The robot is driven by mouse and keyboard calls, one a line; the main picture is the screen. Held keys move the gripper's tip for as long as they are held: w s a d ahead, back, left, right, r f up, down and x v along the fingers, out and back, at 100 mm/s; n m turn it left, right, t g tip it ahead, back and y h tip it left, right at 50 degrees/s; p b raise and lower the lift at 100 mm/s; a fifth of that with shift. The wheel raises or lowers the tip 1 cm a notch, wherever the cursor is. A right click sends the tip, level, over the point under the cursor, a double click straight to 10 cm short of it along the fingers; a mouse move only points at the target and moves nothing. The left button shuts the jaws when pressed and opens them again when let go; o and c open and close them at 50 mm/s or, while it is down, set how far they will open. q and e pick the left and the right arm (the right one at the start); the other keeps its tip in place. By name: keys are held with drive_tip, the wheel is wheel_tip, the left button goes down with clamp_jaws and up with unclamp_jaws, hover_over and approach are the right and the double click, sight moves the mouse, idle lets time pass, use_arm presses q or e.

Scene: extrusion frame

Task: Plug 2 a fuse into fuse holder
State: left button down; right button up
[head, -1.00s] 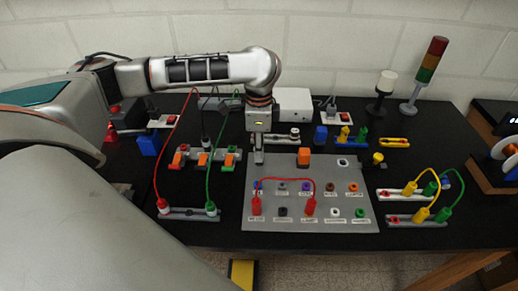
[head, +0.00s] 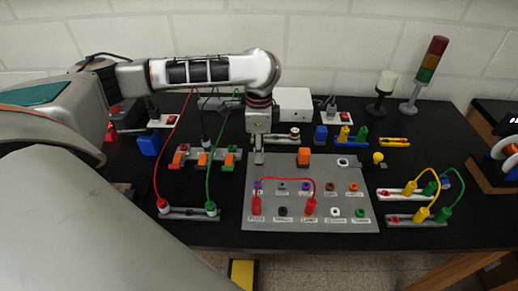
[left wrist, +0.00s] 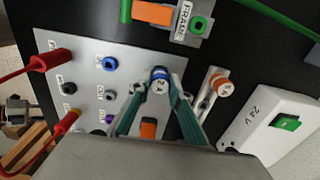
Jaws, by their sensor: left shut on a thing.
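My left gripper (head: 259,158) points down at the far left corner of the grey panel (head: 261,203). In the left wrist view its teal fingers (left wrist: 160,92) are shut on a blue-capped fuse marked 2 A (left wrist: 160,74). The fuse's lower part is hidden, so I cannot tell whether it touches anything below. Beside it, a pale fuse holder (left wrist: 206,92) carries an orange-capped fuse (left wrist: 222,85). In the head view this holder (head: 281,142) lies just right of my fingers. The right gripper is in neither view.
The white 24 V box (head: 294,103) stands behind the holder. An orange block (head: 303,156) sits at the panel's far edge. A red cable (head: 287,179) arches over the panel. Orange and green levers (head: 203,159) stand to the left.

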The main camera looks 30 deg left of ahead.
use_arm(q)
drive_tip(key=shift+f, duration=0.3)
drive_tip(key=c, duration=1.8)
unclamp_jaws()
drive_tip(key=shift+o, duration=0.2)
wheel_tip(320, 180, up, 12)
